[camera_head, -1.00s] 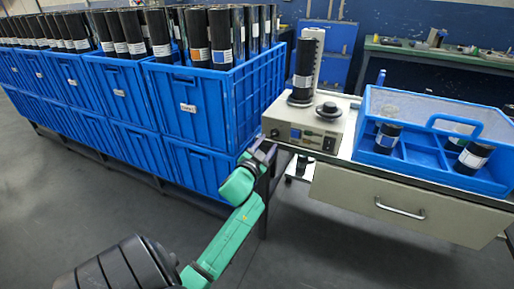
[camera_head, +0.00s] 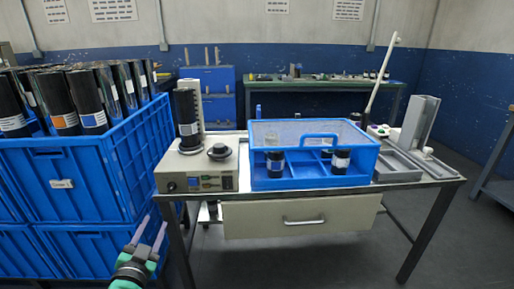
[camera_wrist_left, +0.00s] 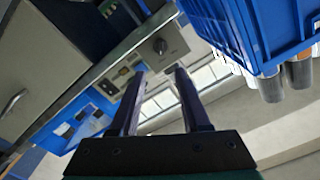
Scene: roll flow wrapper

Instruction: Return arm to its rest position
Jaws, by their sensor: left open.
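My left gripper (camera_head: 149,237) is at the lower left of the head view, in front of the blue crates and left of the work table. Its two fingers are apart with nothing between them, which the left wrist view (camera_wrist_left: 160,85) also shows. My green left arm (camera_head: 136,270) enters from the bottom edge. My right gripper is not in view.
Stacked blue crates (camera_head: 110,150) of black rolls stand at left, close to my left gripper. The work table (camera_head: 410,185) holds a beige machine (camera_head: 197,170) with a black roll (camera_head: 186,118), and a blue bin (camera_head: 350,160). Open floor lies at front right.

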